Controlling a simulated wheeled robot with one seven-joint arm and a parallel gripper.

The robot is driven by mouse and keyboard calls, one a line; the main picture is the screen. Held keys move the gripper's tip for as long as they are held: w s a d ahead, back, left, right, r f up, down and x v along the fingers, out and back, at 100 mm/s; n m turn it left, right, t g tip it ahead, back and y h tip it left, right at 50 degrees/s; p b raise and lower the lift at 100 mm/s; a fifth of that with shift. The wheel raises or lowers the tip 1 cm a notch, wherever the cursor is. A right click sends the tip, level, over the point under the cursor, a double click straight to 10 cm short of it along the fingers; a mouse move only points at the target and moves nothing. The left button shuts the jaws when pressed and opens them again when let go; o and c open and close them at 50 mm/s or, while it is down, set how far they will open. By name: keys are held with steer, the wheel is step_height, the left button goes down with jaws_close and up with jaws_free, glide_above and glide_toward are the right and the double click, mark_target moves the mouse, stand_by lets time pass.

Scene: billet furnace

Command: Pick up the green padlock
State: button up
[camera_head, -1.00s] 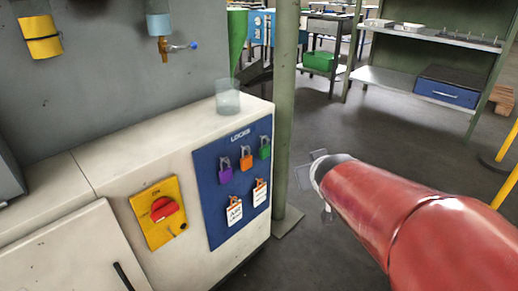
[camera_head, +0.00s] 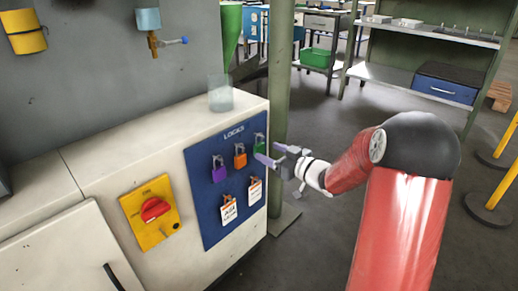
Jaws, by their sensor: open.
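The green padlock (camera_head: 259,141) hangs at the upper right of the blue LOCKS board (camera_head: 207,217), on the side of the white cabinet. Its lower part is partly hidden behind one finger of my gripper. My gripper (camera_head: 271,155) is open and empty, with its fingers pointing left toward the board, right at the green padlock in the picture. I cannot tell whether a finger touches the padlock. An orange padlock (camera_head: 240,156) and a purple padlock (camera_head: 218,170) hang to its left on the same board.
Two white tags (camera_head: 255,191) hang below the padlocks. A red rotary switch on a yellow plate (camera_head: 150,212) is left of the board. A clear cup (camera_head: 220,95) stands on the cabinet top. A green post (camera_head: 280,90) rises behind my gripper.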

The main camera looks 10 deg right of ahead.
mark_target(261, 147)
steer(key=x, duration=0.4)
steer(key=shift+w+d, duration=0.1)
steer(key=shift+r, duration=0.1)
steer(key=c, duration=1.1)
